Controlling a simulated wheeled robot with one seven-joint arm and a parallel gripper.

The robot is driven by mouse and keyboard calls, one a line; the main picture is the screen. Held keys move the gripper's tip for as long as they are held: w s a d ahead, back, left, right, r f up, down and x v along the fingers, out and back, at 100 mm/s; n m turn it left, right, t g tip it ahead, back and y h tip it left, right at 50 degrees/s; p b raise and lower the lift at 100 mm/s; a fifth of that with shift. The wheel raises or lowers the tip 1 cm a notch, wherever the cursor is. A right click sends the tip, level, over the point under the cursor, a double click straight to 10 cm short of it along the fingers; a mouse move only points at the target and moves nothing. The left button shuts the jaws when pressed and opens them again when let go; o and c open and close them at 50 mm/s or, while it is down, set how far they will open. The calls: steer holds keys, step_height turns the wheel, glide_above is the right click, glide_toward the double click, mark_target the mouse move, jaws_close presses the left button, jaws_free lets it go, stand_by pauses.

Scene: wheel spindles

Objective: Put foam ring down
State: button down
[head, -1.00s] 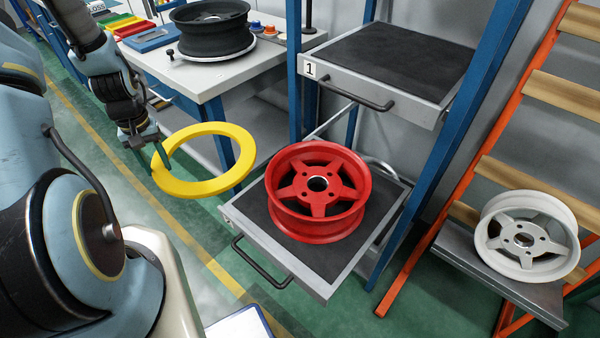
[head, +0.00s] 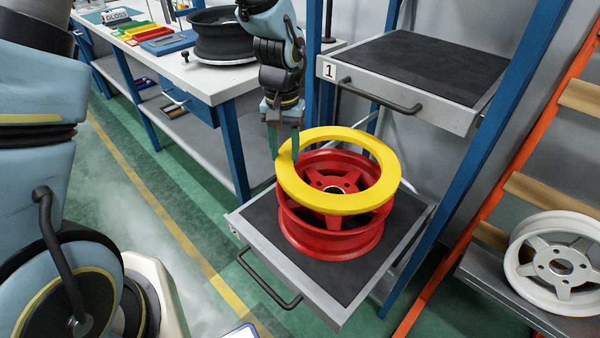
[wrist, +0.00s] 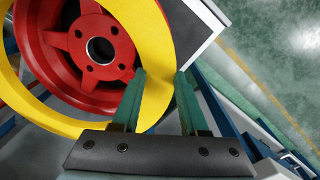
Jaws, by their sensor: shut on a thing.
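The yellow foam ring (head: 340,203) is level over the red wheel (head: 332,238), which lies on the lower pulled-out shelf (head: 258,225). My gripper (head: 284,150) is shut on the ring's left rim, with the fingers pointing down. In the wrist view the ring (wrist: 155,40) passes between the two green fingers (wrist: 158,95), and the red wheel (wrist: 95,50) shows through its opening. The ring sits somewhat off the wheel's centre. I cannot tell whether it touches the wheel's rim.
An upper shelf (head: 420,65) marked 1 stands behind, between blue posts (head: 480,135). A white wheel (head: 555,262) rests on an orange rack at the right. Green floor is open at left.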

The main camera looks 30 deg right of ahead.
steer(key=shift+f+p, duration=0.45)
steer(key=shift+f, duration=2.55)
steer(key=shift+c, duration=2.1)
jaws_free()
step_height(320, 180, up, 12)
steer(key=shift+r+b, duration=0.1)
steer(key=shift+b, duration=1)
steer(key=w+a+r+n, duration=0.15)
steer(key=w+a, duration=0.25)
steer(key=a, duration=0.5)
steer(key=w+a+n, duration=0.2)
steer(key=w+a, duration=0.1)
steer(key=a, duration=0.5)
steer(key=s+a+n+t, duration=0.1)
steer(key=a+n, duration=0.3)
steer(key=a, duration=1.1)
steer(key=shift+s+a+r+t, duration=0.15)
steer(key=shift+s+a+t, duration=0.2)
steer(key=shift+s, duration=0.25)
